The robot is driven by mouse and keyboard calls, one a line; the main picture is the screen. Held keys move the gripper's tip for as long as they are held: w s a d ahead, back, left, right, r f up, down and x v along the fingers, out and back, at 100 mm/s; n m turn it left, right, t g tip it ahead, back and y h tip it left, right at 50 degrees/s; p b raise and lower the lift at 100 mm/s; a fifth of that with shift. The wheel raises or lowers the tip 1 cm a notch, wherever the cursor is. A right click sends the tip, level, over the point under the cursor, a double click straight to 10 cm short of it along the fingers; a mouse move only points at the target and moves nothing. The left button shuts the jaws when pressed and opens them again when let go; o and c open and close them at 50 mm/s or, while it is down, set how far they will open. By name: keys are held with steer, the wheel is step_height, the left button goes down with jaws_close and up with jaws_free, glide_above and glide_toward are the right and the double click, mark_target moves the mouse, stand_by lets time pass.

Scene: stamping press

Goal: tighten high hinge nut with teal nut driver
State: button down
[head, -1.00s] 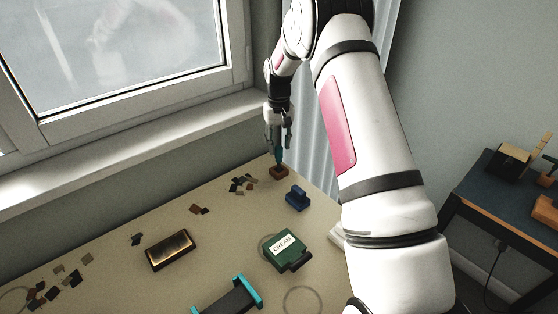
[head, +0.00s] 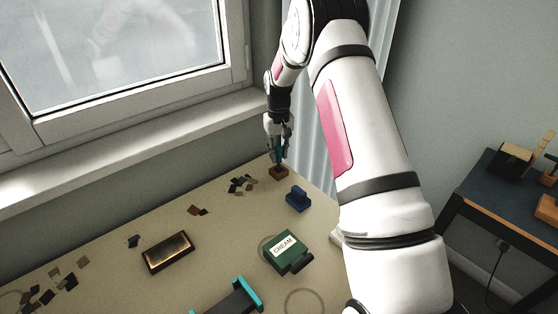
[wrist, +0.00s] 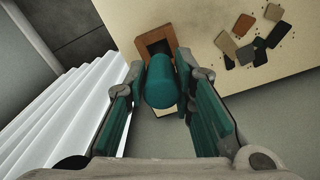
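The teal nut driver (head: 281,154) stands upright in a small brown wooden block (head: 279,173) at the far corner of the table. My gripper (head: 279,150) points down over it. In the wrist view the driver's round teal handle (wrist: 161,84) lies between my two fingers (wrist: 164,78), above the square opening of the wooden block (wrist: 152,39). The fingers are spread on either side of the handle, with a narrow gap seeming to show beside it. The lower end of the driver is hidden in the block. I cannot make out the high hinge nut in either view.
A blue stamp-like piece (head: 298,199), a green block labelled CREAM (head: 287,251), a dark gold-topped pad (head: 168,252) and a teal-ended piece (head: 240,299) stand on the table. Scattered chips (head: 243,184) lie nearby. The window sill (head: 130,150) and white corrugated panel (wrist: 67,118) are close.

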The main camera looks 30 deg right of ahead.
steer(key=shift+r, duration=2.4)
